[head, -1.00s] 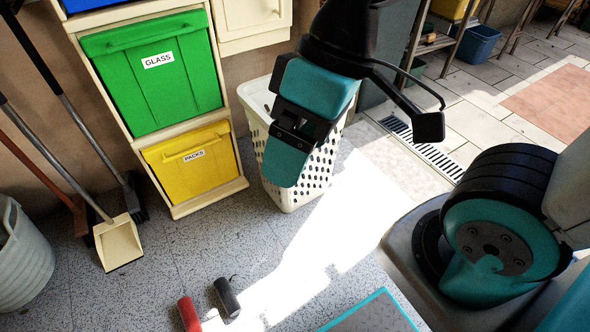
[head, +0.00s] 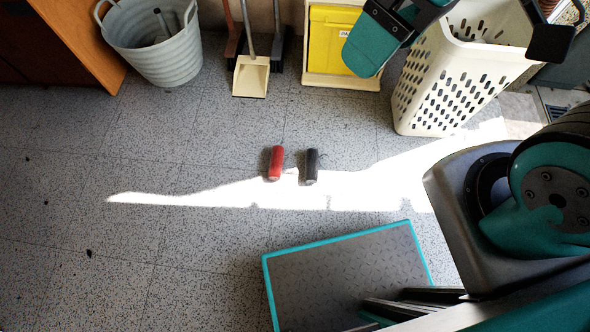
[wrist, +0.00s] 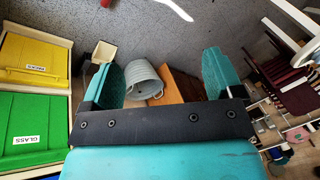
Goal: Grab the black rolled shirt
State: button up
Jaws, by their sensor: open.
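The black rolled shirt (head: 311,166) lies on the grey speckled floor in the head view, at the edge of a bright sunlit patch. A red roll (head: 275,163) lies just to its left, with a small gap between them. My gripper (head: 362,52) is at the top of the head view, well above and away from both rolls, in front of the yellow bin. In the wrist view my gripper (wrist: 163,82) has its two teal fingers wide apart with nothing held between them.
A white perforated basket (head: 445,85) stands right of my gripper. A yellow bin (head: 335,38), a cream dustpan (head: 251,76) and a grey bucket (head: 155,45) line the wall. The floor left of the rolls is mostly clear, with small dark specks.

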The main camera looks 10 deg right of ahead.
aim_at(311, 176)
jog(key=u, duration=0.05)
jog(key=k, duration=1.15)
jog(key=u, duration=0.95)
jog(key=i, duration=0.95)
jog(key=z, duration=0.45)
jog(key=i, duration=0.7)
jog(key=z, duration=0.65)
